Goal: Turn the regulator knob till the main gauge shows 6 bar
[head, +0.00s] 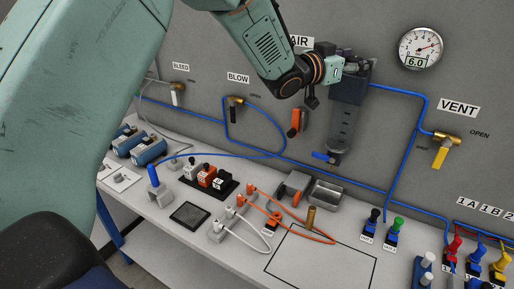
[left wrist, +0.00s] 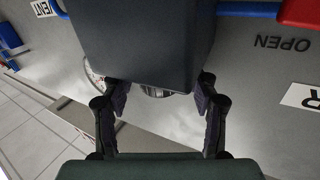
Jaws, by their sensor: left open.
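The main gauge (head: 421,48) hangs on the grey wall panel at the upper right of the head view. Its digital display reads 6.0. My left gripper (head: 346,58) is at the top of the dark regulator unit (head: 346,112), just right of the AIR label. In the left wrist view the fingers of my left gripper (left wrist: 160,92) stand apart, one on each side of a big dark block (left wrist: 150,40). A small round silvery part (left wrist: 155,92) shows between them. The regulator knob cannot be made out clearly. My right gripper is in neither view.
An orange-handled valve (head: 297,121) is left of the regulator. The VENT valve (head: 440,150) with a yellow handle is to its right. Blue hoses (head: 400,90) run along the panel. The bench below holds several fittings, a metal tray (head: 325,194) and an outlined clear area (head: 320,262).

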